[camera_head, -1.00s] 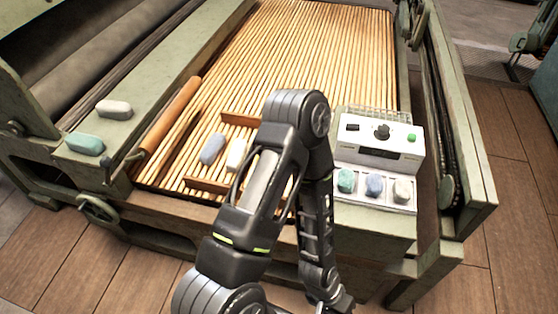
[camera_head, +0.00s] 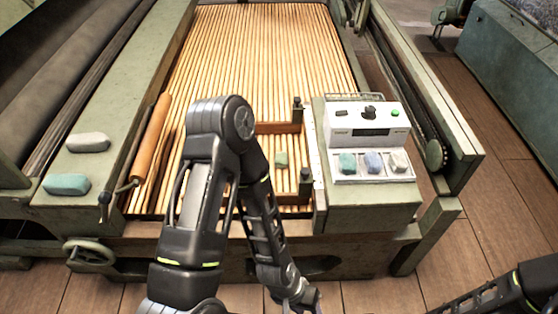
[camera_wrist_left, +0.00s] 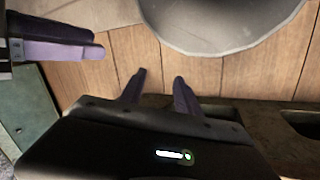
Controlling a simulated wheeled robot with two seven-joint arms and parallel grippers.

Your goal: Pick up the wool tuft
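Several wool tufts are in the head view. A green tuft (camera_head: 281,159) lies on the wooden slats (camera_head: 255,60), between two dark posts. A white tuft (camera_head: 87,142) and a teal tuft (camera_head: 67,184) rest on the left ledge. Teal (camera_head: 347,163), blue (camera_head: 373,162) and white (camera_head: 398,161) tufts sit in a tray at right. My left arm hides part of the slats. My left gripper (camera_wrist_left: 156,88) is open and empty, low in front of the machine. Purple finger parts (camera_wrist_left: 60,45), perhaps my right gripper's, show in the wrist view; their opening is unclear.
A control box (camera_head: 367,125) stands behind the tray. An orange roller (camera_head: 151,138) and a handwheel (camera_head: 90,254) are on the left. Dark posts (camera_head: 304,182) rise by the slats. Wooden floor (camera_head: 400,294) lies clear in front.

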